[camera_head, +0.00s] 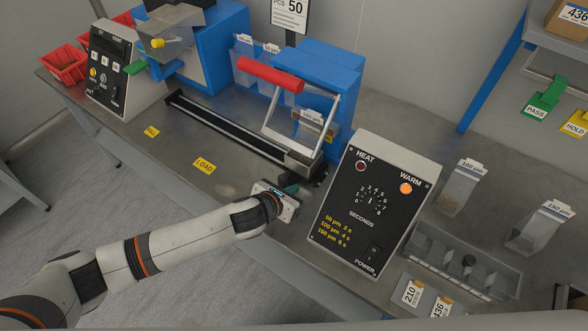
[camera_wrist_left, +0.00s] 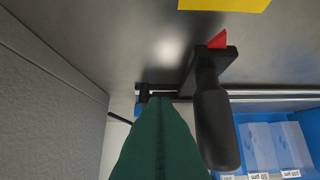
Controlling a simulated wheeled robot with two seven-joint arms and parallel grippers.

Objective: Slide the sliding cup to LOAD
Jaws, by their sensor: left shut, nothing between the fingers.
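The sliding cup is hard to make out in the head view. A grey, boxy part (camera_head: 303,160) sits at the right end of the black rail (camera_head: 225,128), and I cannot tell whether it is the cup. The left wrist view shows a black handle (camera_wrist_left: 214,120) with a red pointer (camera_wrist_left: 218,39) at the rail, apparently on the slider. My left gripper (camera_head: 291,186) is shut and empty at the rail's right end. Its green fingers (camera_wrist_left: 158,145) are beside the handle; contact is unclear. The yellow LOAD label (camera_head: 205,165) lies left of the gripper. My right gripper is out of view.
A black HEAT/WARM control box (camera_head: 367,205) with a lit orange lamp stands close right of the gripper. A frame with a red bar (camera_head: 270,75) rises over the rail's right part. Another yellow label (camera_head: 151,131) lies farther left. The bench around LOAD is clear.

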